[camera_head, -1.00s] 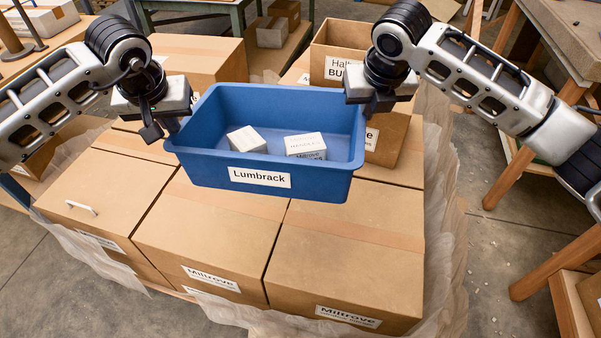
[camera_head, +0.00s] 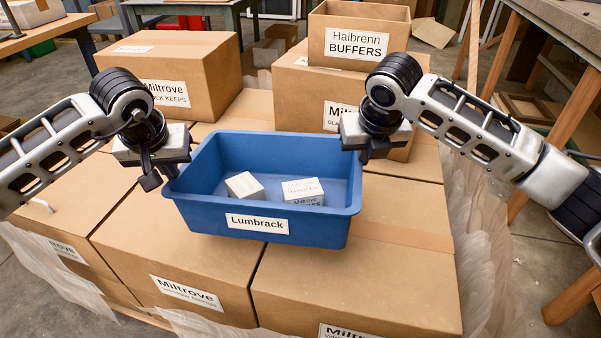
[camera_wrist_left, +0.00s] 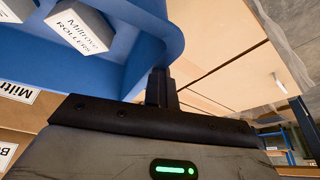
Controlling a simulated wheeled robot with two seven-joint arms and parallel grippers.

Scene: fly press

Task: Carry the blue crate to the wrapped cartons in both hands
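The blue crate (camera_head: 264,226), labelled Lumbrack, is level over the wrapped cartons (camera_head: 350,285), between my two hands. Two small white-topped boxes (camera_head: 244,186) (camera_head: 303,191) lie in it. My left gripper (camera_head: 160,176) is at the crate's left rim. In the left wrist view its fingers (camera_wrist_left: 160,88) are close together at the blue wall (camera_wrist_left: 120,45), seemingly gripping the rim. My right gripper (camera_head: 364,153) is at the right rim, its fingertips partly hidden; it appears to grip there. Whether the crate's underside touches the carton tops is hidden.
Taller cartons stand behind the crate: one at back left (camera_head: 170,72), one at back right (camera_head: 310,95) with an open Halbrenn Buffers box (camera_head: 358,42) on top. Front carton tops are bare. Loose clear wrap (camera_head: 490,250) hangs at the right side. A wooden-legged bench (camera_head: 565,130) stands at right.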

